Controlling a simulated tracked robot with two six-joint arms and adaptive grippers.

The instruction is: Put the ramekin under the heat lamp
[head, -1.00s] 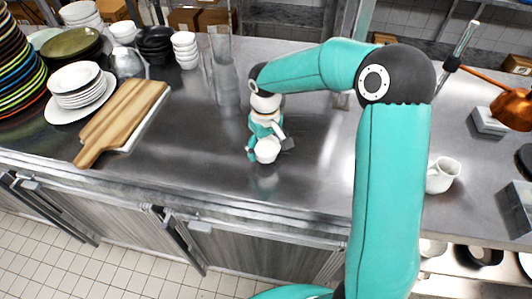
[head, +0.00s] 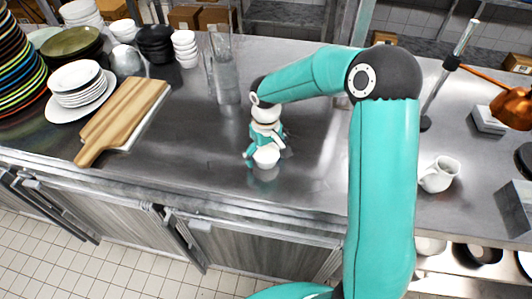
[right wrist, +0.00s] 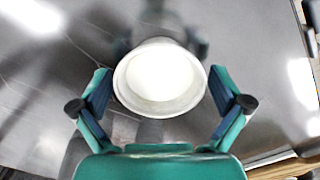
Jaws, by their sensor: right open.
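The white ramekin (head: 266,157) stands on the steel counter in the middle of the head view. My right gripper (head: 266,147) reaches down over it from the far side and partly hides it. In the right wrist view, the round ramekin (right wrist: 160,78) lies between the two spread fingers of my right gripper (right wrist: 160,92), close to both, and I see no clear grip on it. The copper heat lamp (head: 512,108) hangs from its stand at the right edge of the head view. My left gripper is not in view.
A white jug (head: 438,176) stands right of my right arm, near the lamp stand (head: 450,75). Glasses (head: 226,85) stand behind left of the gripper. A wooden board (head: 125,112) and plate stacks are at left. The counter's front middle is clear.

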